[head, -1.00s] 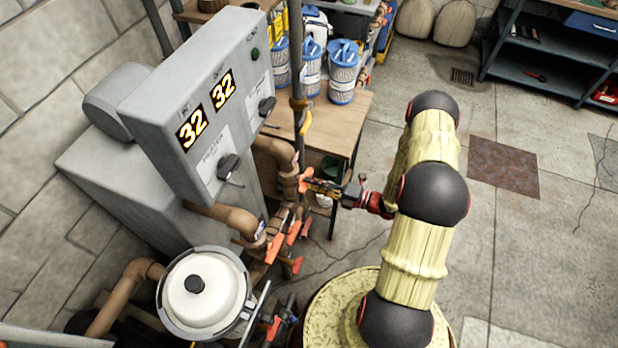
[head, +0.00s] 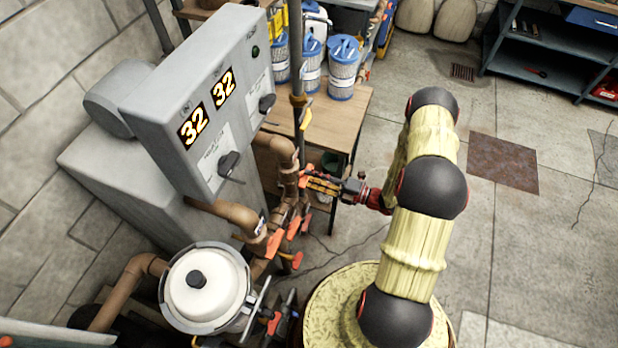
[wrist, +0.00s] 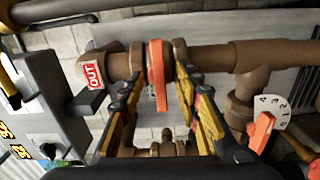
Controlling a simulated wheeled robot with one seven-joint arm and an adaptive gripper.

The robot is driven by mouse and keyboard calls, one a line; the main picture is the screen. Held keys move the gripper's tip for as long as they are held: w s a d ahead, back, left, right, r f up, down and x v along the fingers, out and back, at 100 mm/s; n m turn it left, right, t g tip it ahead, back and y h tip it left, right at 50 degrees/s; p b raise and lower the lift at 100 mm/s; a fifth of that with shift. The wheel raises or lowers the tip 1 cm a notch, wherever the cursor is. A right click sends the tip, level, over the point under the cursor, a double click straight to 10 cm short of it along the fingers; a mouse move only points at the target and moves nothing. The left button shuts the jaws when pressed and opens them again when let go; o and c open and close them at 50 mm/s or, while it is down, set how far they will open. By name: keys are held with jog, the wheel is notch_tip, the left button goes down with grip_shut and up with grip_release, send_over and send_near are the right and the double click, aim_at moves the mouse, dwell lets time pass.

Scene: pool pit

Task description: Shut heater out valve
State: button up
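The valve with the orange handle (wrist: 157,75) sits on a brown pipe in the wrist view, just right of a red "OUT" label (wrist: 94,75). The handle lies crosswise to the pipe in that view. My gripper (wrist: 162,80) is open, with one yellow-and-black finger on each side of the handle. Gaps show between the fingers and the handle's lower part; whether a fingertip touches it I cannot tell. In the head view my gripper (head: 322,186) reaches left to the pipes beside the grey heater (head: 135,185), and its fingers partly hide the valve.
Another orange handle (wrist: 262,130) with a numbered white dial is at right in the wrist view. Several orange-handled valves cluster below my gripper in the head view, near the white-lidded pump (head: 203,288). A vertical pipe (head: 298,75) and wooden table (head: 335,110) stand behind.

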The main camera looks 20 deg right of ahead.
jog(key=v, duration=0.7)
dwell(0.4)
dwell(0.4)
